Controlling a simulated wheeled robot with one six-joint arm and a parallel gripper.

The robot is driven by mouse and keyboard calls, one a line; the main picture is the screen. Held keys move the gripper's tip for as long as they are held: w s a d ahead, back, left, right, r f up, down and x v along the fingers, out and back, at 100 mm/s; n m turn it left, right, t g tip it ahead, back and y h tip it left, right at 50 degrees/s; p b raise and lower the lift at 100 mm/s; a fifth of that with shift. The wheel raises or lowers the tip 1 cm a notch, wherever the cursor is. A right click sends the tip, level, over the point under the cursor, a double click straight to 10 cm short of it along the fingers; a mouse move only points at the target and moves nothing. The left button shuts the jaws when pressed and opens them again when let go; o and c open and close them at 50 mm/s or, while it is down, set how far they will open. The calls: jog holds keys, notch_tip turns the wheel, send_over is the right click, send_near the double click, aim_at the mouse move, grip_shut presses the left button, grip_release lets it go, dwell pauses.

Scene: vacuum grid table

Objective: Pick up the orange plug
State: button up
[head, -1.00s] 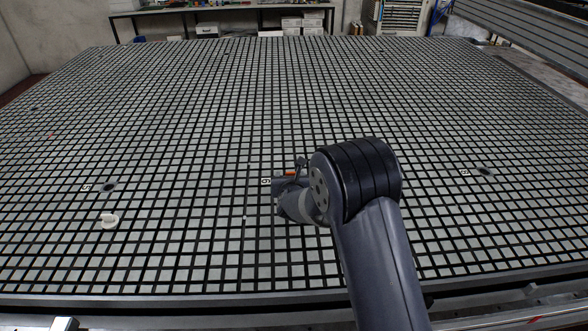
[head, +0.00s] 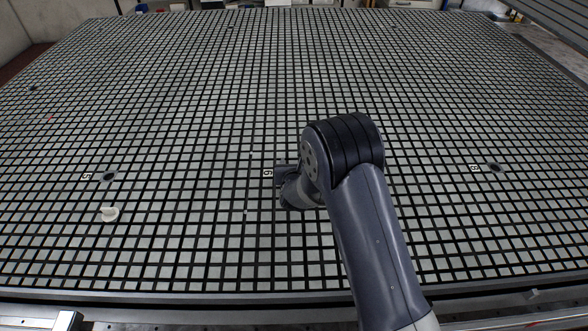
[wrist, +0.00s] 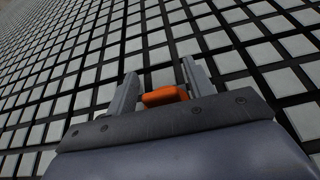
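The orange plug (wrist: 165,96) shows in the wrist view between the two grey fingers of my gripper (wrist: 160,78), close to the palm. The fingers stand apart, one on each side of it, with little or no gap. Whether they press on it cannot be told. The plug's lower part is hidden behind the gripper's front plate. In the head view my gripper is low over the grid table (head: 180,240), right of a small number label, largely hidden behind my arm. The plug does not show there.
Dark round holes with number labels show at left (head: 108,177) and right (head: 495,168). The grid around my gripper is otherwise mostly clear. The table's front edge (head: 200,297) runs along the bottom.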

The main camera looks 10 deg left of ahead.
jog(key=c, duration=0.9)
